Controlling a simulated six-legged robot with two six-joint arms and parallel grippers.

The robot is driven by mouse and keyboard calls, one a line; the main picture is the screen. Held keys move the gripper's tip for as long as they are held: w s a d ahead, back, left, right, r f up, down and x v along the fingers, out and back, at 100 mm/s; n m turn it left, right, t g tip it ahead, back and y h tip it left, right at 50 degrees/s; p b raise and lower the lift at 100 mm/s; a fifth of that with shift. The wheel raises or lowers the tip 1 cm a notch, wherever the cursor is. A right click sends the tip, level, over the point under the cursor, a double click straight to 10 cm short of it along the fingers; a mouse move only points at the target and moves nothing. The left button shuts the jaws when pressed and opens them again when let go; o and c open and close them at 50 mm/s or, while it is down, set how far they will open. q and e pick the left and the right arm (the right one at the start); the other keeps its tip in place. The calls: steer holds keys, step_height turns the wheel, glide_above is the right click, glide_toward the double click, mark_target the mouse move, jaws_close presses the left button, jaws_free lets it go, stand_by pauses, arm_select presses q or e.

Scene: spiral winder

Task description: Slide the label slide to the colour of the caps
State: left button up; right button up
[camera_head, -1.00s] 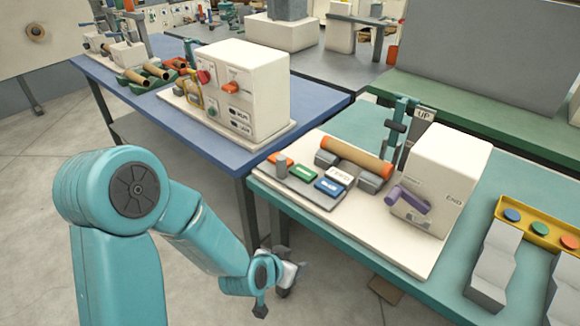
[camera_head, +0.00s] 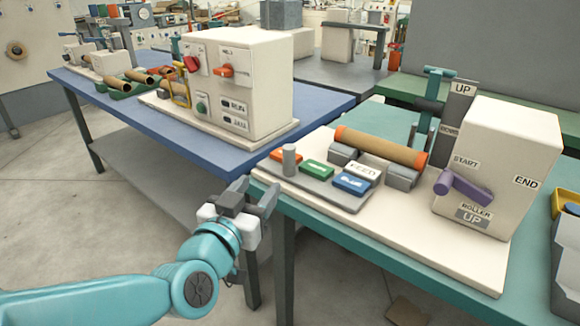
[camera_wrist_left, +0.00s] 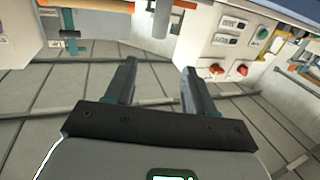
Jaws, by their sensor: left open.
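The label plate (camera_head: 320,188) lies on the cream board, with an orange label (camera_head: 277,155), a green label (camera_head: 316,169) and a blue label (camera_head: 352,184) in a row. A grey upright peg (camera_head: 289,160), apparently the slide's handle, stands by the orange label and partly covers it. A brown tube (camera_head: 378,147) with an orange cap (camera_head: 338,133) at its left end and another orange cap (camera_head: 421,162) at its right lies behind the labels. My left gripper (camera_head: 257,193) is open and empty, left of the plate near the bench corner. It also shows in the wrist view (camera_wrist_left: 160,70).
A cream box (camera_head: 510,160) with a purple lever (camera_head: 462,188) stands right of the tube. A white FEED label (camera_head: 363,172) sits by the blue one. A blue bench (camera_head: 200,157) with a control box (camera_head: 262,85) stands to the left, across a gap.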

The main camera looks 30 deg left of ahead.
arm_select(q)
steer(key=p, duration=0.8)
glide_toward(287, 155)
steer(key=b+x, duration=0.1)
steer(key=x, duration=1)
steer(key=shift+w+a, duration=0.15)
steer(key=shift+w, duration=0.05)
jaws_close()
arm_select(e)
step_height(287, 155, up, 6)
